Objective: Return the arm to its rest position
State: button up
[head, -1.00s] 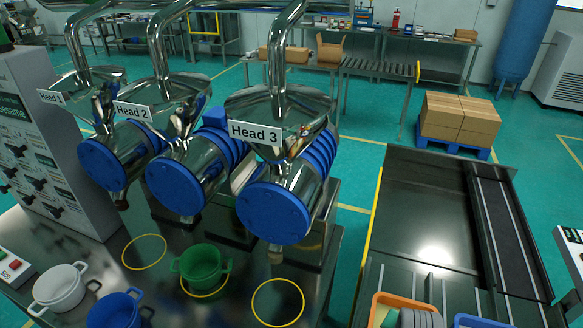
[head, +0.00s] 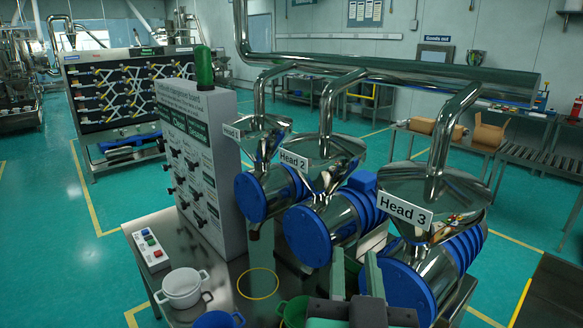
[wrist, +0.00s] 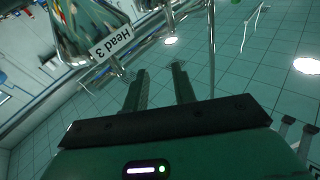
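My gripper (head: 354,257) is at the bottom of the head view, in front of the machine heads. Its two green fingers point up and stand apart with nothing between them. The wrist view also shows the gripper (wrist: 158,68) with an empty gap, floor tiles beyond it and the Head 3 sign (wrist: 112,44) at upper left. In the head view, the Head 3 drum (head: 408,290) is just right of the fingers and partly hidden by them. I cannot tell how far apart they are.
A green pot (head: 293,312), a blue pot (head: 217,320) and a white pot (head: 183,288) sit on the steel bench at the bottom. A yellow ring (head: 258,283) on the bench is empty. A control board (head: 197,150) and a button box (head: 151,250) stand left.

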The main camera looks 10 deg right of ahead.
jog(key=s+a+r+n+t+y, duration=0.3)
jog(key=s+a+r+t+y, duration=0.15)
jog(key=s+a+r, duration=0.5)
notch_tip(320, 180, up, 26)
jog(key=a+t+p, duration=0.1)
jog(key=a+p, duration=0.1)
jog(key=p, duration=2)
jog(key=shift+s+a+f+n, duration=0.2)
jog(key=shift+a+f+n, duration=0.1)
jog(key=shift+n, duration=0.1)
